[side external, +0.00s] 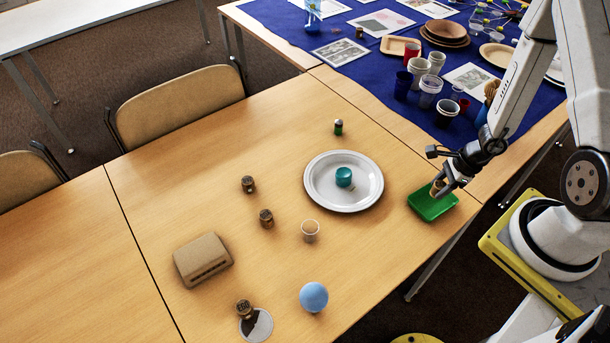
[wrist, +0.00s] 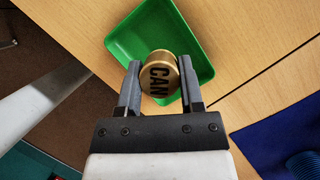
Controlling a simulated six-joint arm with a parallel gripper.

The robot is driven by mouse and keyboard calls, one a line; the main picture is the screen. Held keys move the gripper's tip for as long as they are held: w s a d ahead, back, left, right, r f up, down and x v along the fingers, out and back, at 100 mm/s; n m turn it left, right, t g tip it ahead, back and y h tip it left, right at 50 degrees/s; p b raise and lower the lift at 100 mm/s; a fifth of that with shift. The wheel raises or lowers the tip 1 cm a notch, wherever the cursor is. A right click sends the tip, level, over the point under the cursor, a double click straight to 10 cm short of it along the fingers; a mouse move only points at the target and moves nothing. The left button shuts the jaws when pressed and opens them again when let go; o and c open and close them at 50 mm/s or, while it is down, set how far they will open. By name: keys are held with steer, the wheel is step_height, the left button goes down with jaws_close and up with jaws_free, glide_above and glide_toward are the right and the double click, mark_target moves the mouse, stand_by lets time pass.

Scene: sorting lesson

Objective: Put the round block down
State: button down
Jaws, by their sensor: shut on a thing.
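The green tray (wrist: 118,43) is shallow and open, and lies behind the block in the wrist view. In the side view the green tray (side external: 432,208) sits near the table's right edge, and the block is over or within its far part. I cannot tell whether the block touches the tray floor.
A white plate (side external: 316,195) with a teal cup (side external: 344,177) stands left of the tray. A blue-covered table (side external: 300,38) with cups lies behind.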

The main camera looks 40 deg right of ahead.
steer(key=shift+f, duration=0.15)
steer(key=shift+f, duration=1.75)
steer(key=shift+f, duration=0.15)
steer(key=shift+c, duration=1.2)
jaws_free()
steer(key=v, duration=1.2)
steer(key=shift+a, duration=0.1)
